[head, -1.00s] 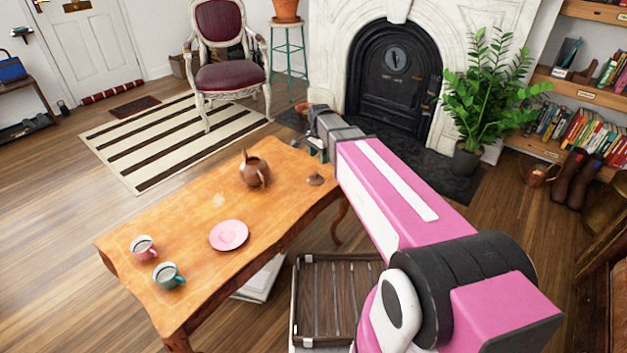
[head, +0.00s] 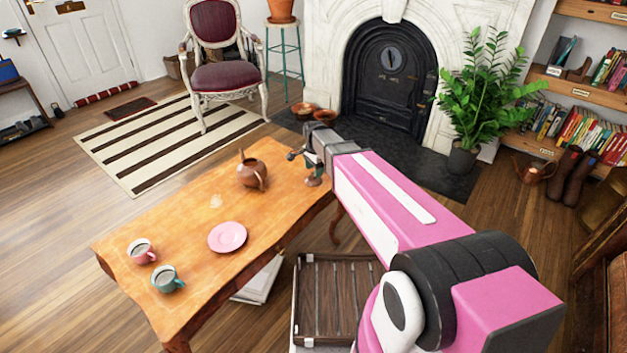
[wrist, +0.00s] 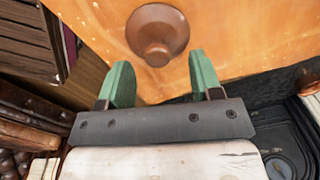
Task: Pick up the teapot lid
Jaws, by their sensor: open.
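The brown teapot lid (wrist: 157,33) lies on the orange wooden table (head: 186,222), near its edge, with its knob facing the wrist camera. In the head view the lid (head: 313,180) shows just under my gripper, partly covered by it. My gripper (wrist: 160,82) is open and empty. Its two green fingers point toward the lid, which lies a little beyond the fingertips and between their lines. I cannot tell the exact height of the fingers above the table. The brown teapot (head: 252,173) stands on the table, left of the lid.
A pink plate (head: 227,237), a pink mug (head: 141,251) and a teal mug (head: 168,279) stand on the table's near left part. A slatted wooden crate (head: 333,300) is below the table's right side. The fireplace (head: 392,75) is behind.

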